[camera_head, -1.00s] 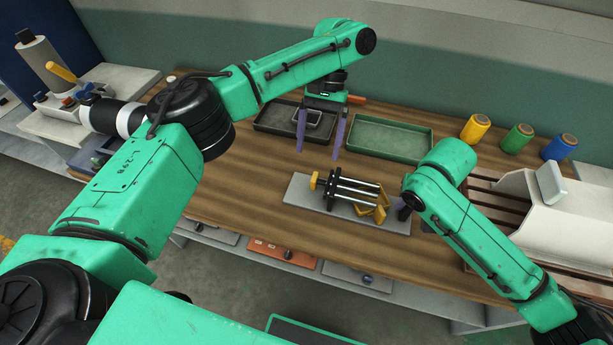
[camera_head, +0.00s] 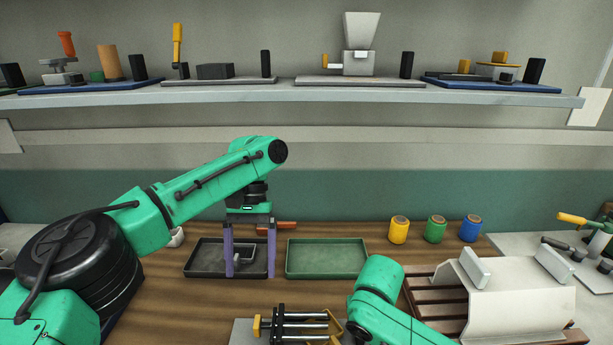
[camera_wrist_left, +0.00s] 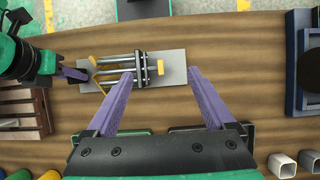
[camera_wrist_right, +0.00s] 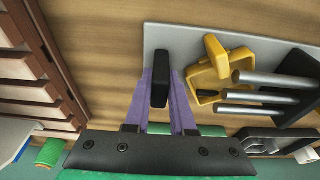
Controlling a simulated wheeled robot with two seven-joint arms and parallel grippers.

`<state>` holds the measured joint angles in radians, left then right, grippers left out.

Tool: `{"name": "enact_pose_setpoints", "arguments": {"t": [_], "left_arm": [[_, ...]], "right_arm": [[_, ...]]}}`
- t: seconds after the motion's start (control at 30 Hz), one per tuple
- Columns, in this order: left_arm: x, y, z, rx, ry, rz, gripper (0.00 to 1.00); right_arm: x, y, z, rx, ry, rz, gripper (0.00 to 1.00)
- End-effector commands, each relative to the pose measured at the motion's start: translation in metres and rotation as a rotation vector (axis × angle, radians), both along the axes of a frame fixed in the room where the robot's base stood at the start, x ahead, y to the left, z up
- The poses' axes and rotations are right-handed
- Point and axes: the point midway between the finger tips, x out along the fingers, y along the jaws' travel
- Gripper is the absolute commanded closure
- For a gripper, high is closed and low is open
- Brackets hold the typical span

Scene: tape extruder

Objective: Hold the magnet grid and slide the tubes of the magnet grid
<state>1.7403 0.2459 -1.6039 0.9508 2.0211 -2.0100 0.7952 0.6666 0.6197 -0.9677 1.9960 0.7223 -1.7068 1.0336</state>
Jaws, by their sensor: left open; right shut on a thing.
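The magnet grid (camera_head: 300,326) has several metal tubes and yellow end pieces on a grey base plate (camera_wrist_left: 177,62). It lies at the bottom of the head view, partly cut off. In the right wrist view its tubes (camera_wrist_right: 262,97) and a yellow bracket (camera_wrist_right: 215,78) show to the right. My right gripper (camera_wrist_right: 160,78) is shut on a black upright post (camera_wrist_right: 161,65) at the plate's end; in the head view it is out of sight. My left gripper (camera_head: 250,272) is open and empty, over the black tray, behind the grid; in the left wrist view its fingers (camera_wrist_left: 160,77) are spread.
A black tray (camera_head: 203,271) holding a metal part and a green tray (camera_head: 327,275) lie behind the grid. Yellow (camera_head: 399,231), green (camera_head: 435,230) and blue (camera_head: 471,229) spools stand at the back. A slatted rack with a white cover (camera_head: 520,305) is at right. A shelf (camera_head: 300,96) runs above.

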Motion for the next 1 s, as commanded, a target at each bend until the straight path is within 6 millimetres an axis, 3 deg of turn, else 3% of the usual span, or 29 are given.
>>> {"name": "enact_pose_setpoints", "arguments": {"t": [0.13, 0.37, 0.4, 0.47, 0.5, 0.8, 1.0], "left_arm": [[0.000, 0.000, 0.014, 0.000, -0.003, 0.000, 0.12], [0.000, 0.000, 0.015, -0.002, -0.001, 0.001, 0.12], [0.000, 0.000, 0.015, -0.002, -0.001, 0.001, 0.12], [0.000, 0.000, 0.015, -0.002, -0.001, 0.001, 0.12], [0.000, 0.000, 0.015, -0.002, -0.001, 0.001, 0.12], [0.000, 0.000, 0.015, -0.002, -0.001, 0.001, 0.12], [0.000, 0.000, 0.015, -0.002, -0.001, 0.001, 0.12]], "right_arm": [[0.000, 0.000, 0.001, 0.000, -0.002, 0.000, 1.00], [0.000, 0.000, 0.001, 0.000, -0.002, 0.000, 1.00], [0.000, 0.000, 0.001, 0.000, -0.002, 0.000, 0.70], [0.000, 0.000, 0.001, 0.000, -0.002, 0.000, 0.47], [0.000, 0.000, 0.001, 0.001, -0.002, 0.000, 0.43], [-0.001, 0.001, 0.005, 0.002, -0.002, 0.000, 0.43], [-0.009, 0.001, 0.046, 0.003, -0.006, 0.003, 0.43]]}}
